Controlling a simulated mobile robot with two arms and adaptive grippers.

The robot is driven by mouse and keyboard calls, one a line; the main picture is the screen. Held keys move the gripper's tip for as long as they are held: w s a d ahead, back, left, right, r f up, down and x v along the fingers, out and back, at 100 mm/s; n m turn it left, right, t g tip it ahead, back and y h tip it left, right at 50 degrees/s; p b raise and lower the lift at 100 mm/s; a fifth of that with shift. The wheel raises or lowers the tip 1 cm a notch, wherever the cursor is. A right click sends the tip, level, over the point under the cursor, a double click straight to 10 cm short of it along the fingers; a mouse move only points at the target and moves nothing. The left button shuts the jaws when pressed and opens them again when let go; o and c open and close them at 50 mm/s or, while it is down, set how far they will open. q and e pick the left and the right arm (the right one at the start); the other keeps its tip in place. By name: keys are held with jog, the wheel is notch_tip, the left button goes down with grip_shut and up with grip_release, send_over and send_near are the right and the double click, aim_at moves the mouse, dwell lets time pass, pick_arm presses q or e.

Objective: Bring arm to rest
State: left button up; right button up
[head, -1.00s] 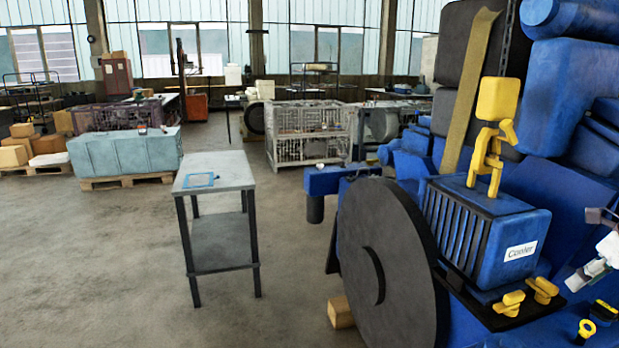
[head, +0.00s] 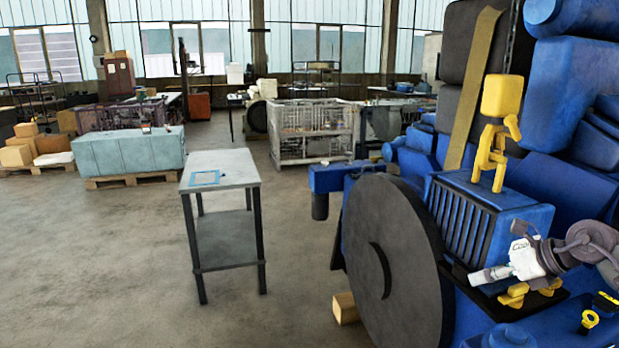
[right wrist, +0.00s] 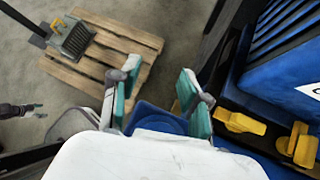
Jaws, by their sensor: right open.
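My right gripper (head: 478,277) reaches in from the right in the head view, in front of the blue cooler (head: 532,225) and above its yellow clamps (head: 514,295). In the right wrist view its two teal-padded fingers (right wrist: 158,95) stand apart with nothing between them. The arm hides most of the cooler's label. A dark gripper-like part, perhaps my left gripper (right wrist: 25,109), shows small at the left edge of the right wrist view; its jaw state is unclear. My left gripper is not in the head view.
The blue engine (head: 575,85) and its big dark flywheel (head: 390,265) fill the right side. A grey side table (head: 225,170) stands in open floor. A wooden pallet (right wrist: 125,45) carries a grey-and-yellow part (right wrist: 76,40).

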jog(key=s+a+r+m+t+y, duration=0.15)
jog(key=a+m+t+y, duration=0.7)
jog(key=a, duration=1.35)
jog(key=s+d+f+m+h, duration=0.4)
jog(key=s+f+m+h, duration=0.3)
jog(key=m, duration=0.5)
jog(key=s+d+f+m+h, duration=0.4)
jog(key=f+m+h, duration=0.45)
jog(key=m, duration=0.35)
jog(key=s+a+f+m+g+y, duration=0.1)
jog(key=s+f+m+g, duration=0.35)
jog(key=s, duration=0.75)
jog(key=s+a+f+m+g, duration=0.1)
jog(key=s+f+m+g, duration=0.1)
jog(key=s+f+g, duration=0.7)
jog(key=s+f, duration=0.2)
jog(key=f, duration=1)
jog(key=s+f, duration=0.2)
jog(key=f, duration=0.9)
jog(key=s+d+f+g, duration=0.1)
jog(key=s+d+f, duration=0.1)
jog(key=s+f, duration=1.5)
jog(key=shift+d+f+n, duration=0.2)
jog(key=shift+d+n, duration=0.1)
jog(key=shift+d, duration=0.1)
